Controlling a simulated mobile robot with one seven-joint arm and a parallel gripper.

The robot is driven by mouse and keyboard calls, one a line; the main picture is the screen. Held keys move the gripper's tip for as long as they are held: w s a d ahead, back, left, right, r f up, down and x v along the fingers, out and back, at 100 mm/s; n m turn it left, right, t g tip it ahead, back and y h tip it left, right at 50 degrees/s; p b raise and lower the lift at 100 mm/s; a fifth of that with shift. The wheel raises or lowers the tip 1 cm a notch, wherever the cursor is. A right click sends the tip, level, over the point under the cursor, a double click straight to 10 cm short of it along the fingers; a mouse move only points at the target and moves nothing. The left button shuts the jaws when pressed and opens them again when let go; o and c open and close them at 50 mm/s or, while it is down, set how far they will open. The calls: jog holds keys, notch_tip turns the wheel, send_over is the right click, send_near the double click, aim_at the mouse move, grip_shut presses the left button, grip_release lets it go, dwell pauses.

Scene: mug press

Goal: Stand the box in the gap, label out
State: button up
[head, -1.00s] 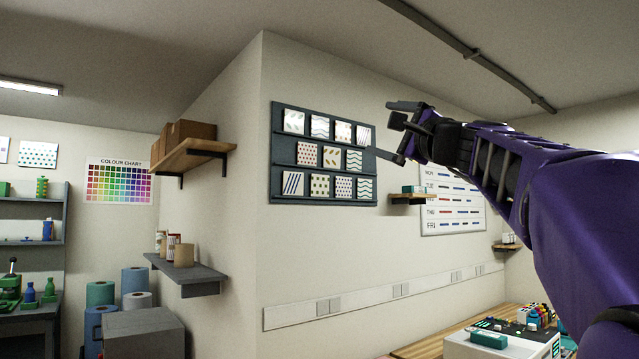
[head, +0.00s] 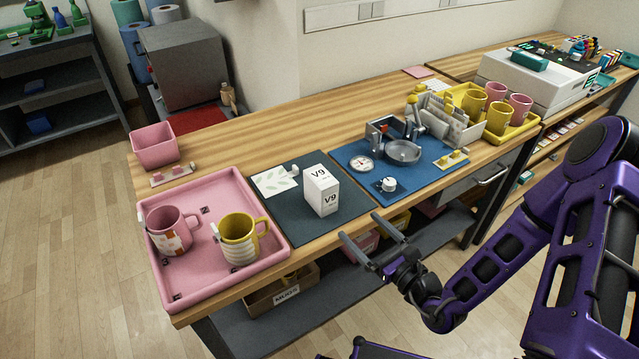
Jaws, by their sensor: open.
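A white box (head: 321,192) marked V9 stands upright on a dark mat (head: 290,215) near the bench's front edge. V9 shows on its top and on a side face toward the camera. My gripper (head: 358,225) is open and empty, its two fingers apart, just off the bench's front edge to the right of and nearer than the box. It does not touch the box. I cannot tell which space is the gap. A rack of upright pale pieces (head: 450,122) stands at the back right of the blue mat.
A pink tray (head: 187,288) left of the mat holds a pink mug (head: 170,232) and a yellow mug (head: 239,240). A blue mat (head: 365,178) to the right carries a press (head: 402,150) and a gauge. A yellow tray (head: 497,137) holds several mugs. Bare wood lies behind the dark mat.

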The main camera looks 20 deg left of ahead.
aim_at(329, 196)
jog(key=shift+m+t, duration=0.4)
jog(key=shift+m, duration=0.1)
jog(key=x, duration=1.1)
jog(key=shift+s+a+r, duration=0.35)
jog(key=shift+a+r, duration=0.05)
jog(key=shift+a, duration=0.05)
jog(key=shift+x, duration=2.8)
jog(key=shift+w+d+r, duration=0.1)
jog(key=shift+w+r, duration=0.05)
grip_shut()
